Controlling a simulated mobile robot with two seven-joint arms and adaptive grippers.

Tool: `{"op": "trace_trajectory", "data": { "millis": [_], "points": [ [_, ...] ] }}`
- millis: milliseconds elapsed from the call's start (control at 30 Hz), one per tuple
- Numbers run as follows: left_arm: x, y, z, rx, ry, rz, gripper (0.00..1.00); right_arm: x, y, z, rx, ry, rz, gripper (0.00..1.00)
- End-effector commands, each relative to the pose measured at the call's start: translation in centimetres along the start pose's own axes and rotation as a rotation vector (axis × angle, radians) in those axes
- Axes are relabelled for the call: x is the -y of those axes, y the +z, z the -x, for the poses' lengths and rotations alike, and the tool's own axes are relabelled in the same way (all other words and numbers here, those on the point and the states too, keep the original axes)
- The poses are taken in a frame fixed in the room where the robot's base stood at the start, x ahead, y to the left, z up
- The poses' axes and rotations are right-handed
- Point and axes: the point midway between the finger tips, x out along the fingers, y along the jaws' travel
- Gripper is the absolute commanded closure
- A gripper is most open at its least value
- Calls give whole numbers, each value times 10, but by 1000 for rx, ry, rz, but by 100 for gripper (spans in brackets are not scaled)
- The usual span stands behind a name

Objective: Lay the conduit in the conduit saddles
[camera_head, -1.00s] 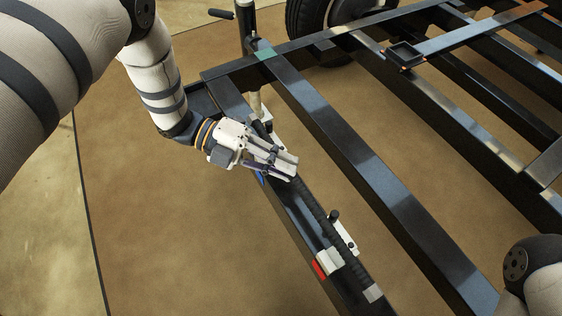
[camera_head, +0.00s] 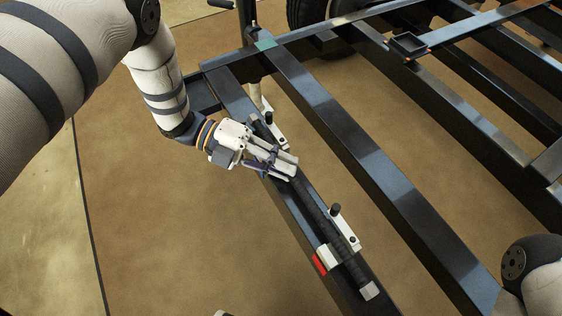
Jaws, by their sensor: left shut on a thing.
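The conduit (camera_head: 316,207) is a long dark ribbed tube with a pale grey near end (camera_head: 369,290). It runs along the top of a black frame rail. My left gripper (camera_head: 287,168) is shut on the conduit around its middle and hides that stretch. The near saddle (camera_head: 345,228) is a white bracket with a black knob, and the conduit crosses it. The far saddle (camera_head: 274,132), also white with a black knob, is beside the conduit's far end. I cannot tell whether the conduit is seated in either saddle.
The black trailer frame has several long beams (camera_head: 360,165) with gaps between them. A small square tray (camera_head: 407,44) sits on a cross beam. A red mark (camera_head: 319,264) is on the rail by the near saddle. Bare tan floor (camera_head: 160,240) lies left.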

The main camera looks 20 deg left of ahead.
Motion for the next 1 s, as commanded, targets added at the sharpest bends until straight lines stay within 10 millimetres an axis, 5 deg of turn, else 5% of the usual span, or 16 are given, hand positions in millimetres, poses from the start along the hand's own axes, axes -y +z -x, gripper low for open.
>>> {"op": "trace_trajectory", "data": {
  "millis": [167, 200, 300, 700, 1000],
  "points": [
    [-6, 2, -2, -1, -1, 1, 100, 0, -1, -3, 4, 0, 0, 60],
    [-6, 2, -2, 0, -1, 0, 83, 0, -1, -3, 4, 0, 0, 60],
    [-5, 2, -2, 0, 0, 0, 62, 0, -1, -2, 3, 0, 0, 60],
    [-8, 2, 4, 3, 5, 2, 62, 0, -1, -2, 4, 0, 0, 60],
    [-5, 3, 79, 4, 1, -2, 62, 0, -1, -2, 4, 0, 0, 60]
  ]
}}
